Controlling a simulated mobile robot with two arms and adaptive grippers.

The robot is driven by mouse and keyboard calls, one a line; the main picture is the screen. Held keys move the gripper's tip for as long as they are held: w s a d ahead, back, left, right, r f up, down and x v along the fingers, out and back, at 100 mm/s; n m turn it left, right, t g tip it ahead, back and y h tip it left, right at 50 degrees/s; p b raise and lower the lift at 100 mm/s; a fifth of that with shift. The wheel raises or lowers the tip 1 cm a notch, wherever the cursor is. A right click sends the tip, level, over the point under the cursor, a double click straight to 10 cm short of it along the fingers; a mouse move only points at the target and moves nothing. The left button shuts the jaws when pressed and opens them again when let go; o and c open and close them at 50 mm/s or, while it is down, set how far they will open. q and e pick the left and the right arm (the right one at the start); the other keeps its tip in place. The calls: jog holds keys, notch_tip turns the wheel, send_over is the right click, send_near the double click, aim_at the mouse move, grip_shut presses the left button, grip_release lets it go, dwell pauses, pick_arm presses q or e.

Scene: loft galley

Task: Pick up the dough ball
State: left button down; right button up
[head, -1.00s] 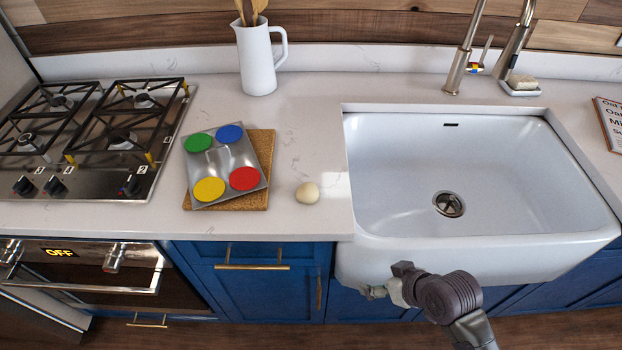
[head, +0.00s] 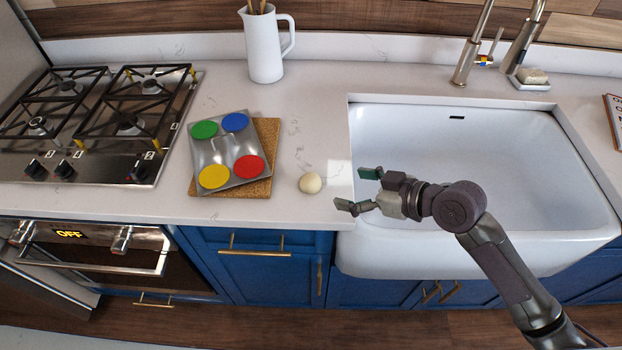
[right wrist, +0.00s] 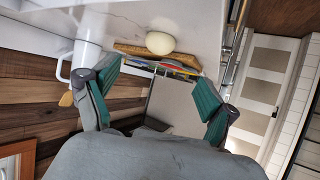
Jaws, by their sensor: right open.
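The dough ball (head: 310,182) is a small cream-coloured ball on the pale counter, just right of the cork board and left of the sink. My right gripper (head: 357,191) is open and empty, to the right of the ball over the sink's left front corner, its fingers pointing left toward the ball. In the right wrist view the dough ball (right wrist: 160,43) shows ahead, beyond the open fingers of my right gripper (right wrist: 162,100); they do not touch it. My left gripper is not in view.
A metal tray (head: 226,160) with coloured discs lies on the cork board (head: 265,140) left of the ball. A white pitcher (head: 263,50) stands behind. The gas hob (head: 90,160) is at left, the white sink (head: 470,150) at right. The counter's front edge is close to the ball.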

aim_at(316, 182)
jog(key=x, duration=0.5)
jog(key=shift+a+p, duration=0.15)
jog(key=shift+p, duration=0.25)
jog(key=p+x, duration=0.2)
jog(key=x, duration=0.2)
jog(key=shift+w+a+f, duration=0.2)
jog(key=shift+a+f, duration=0.05)
jog(key=shift+f, duration=0.1)
jog(key=shift+w+a+f, duration=0.15)
jog(key=shift+a+f, duration=0.05)
jog(key=c, duration=1.2)
jog(key=shift+d, duration=0.1)
jog(key=shift+c, duration=0.2)
jog(key=shift+r, duration=0.15)
